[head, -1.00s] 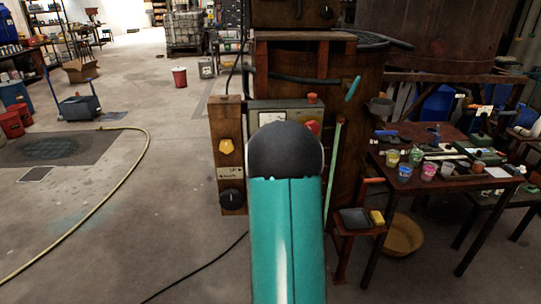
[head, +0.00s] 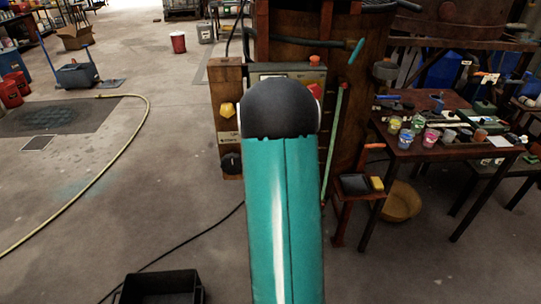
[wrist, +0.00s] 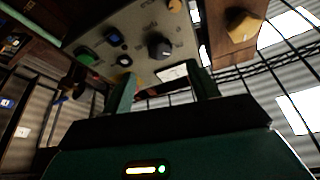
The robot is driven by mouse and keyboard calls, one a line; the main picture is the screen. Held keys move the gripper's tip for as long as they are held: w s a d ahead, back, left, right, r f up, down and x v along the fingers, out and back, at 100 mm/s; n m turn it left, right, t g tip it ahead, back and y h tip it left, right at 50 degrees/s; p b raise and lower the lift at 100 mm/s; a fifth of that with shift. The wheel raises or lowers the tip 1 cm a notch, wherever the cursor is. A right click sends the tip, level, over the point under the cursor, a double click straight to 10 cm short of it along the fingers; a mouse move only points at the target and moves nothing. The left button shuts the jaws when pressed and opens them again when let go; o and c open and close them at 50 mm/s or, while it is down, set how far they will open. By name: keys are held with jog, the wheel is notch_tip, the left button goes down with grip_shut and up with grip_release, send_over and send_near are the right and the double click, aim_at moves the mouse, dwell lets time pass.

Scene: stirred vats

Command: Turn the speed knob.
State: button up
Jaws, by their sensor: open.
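In the wrist view a grey control panel (wrist: 140,30) fills the top. It carries a black pointer knob (wrist: 158,47), a blue knob (wrist: 112,37) and a green button (wrist: 87,57). Its lettering is too blurred to read, so I cannot tell which is the speed knob. My gripper (wrist: 165,78) is open and empty, its teal fingers below the panel and apart from the black knob. In the head view my arm hides most of the panel (head: 286,72). A wooden board (head: 226,88) beside it bears a yellow knob (head: 227,110) and another black knob (head: 230,163).
A red button (head: 316,90) and an orange button (head: 314,61) are beside my arm. A table (head: 455,158) with paint cups stands at right, a small stool (head: 352,188) nearer. A black crate (head: 160,287) is at the bottom. The floor at left is open, crossed by a hose (head: 143,125).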

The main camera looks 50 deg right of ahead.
jog(key=v, duration=0.5)
jog(key=shift+w+a, duration=0.1)
dwell(0.4)
jog(key=w+a+r+n+y, duration=0.45)
jog(key=w+a+y, duration=0.45)
jog(key=w+a, duration=0.25)
jog(key=s+a+r+n+g+y, duration=0.15)
jog(key=a+n+y, duration=0.3)
jog(key=a, duration=0.85)
jog(key=s+a+r+n+g+y, duration=0.2)
jog(key=s+a+n+g+y, duration=0.2)
jog(key=s+a, duration=1)
jog(key=s+g, duration=0.2)
jog(key=s, duration=0.1)
jog(key=shift+r+n+y, duration=0.2)
jog(key=shift+n+y, duration=0.1)
jog(key=shift+y, duration=0.05)
jog(key=shift+c, duration=0.3)
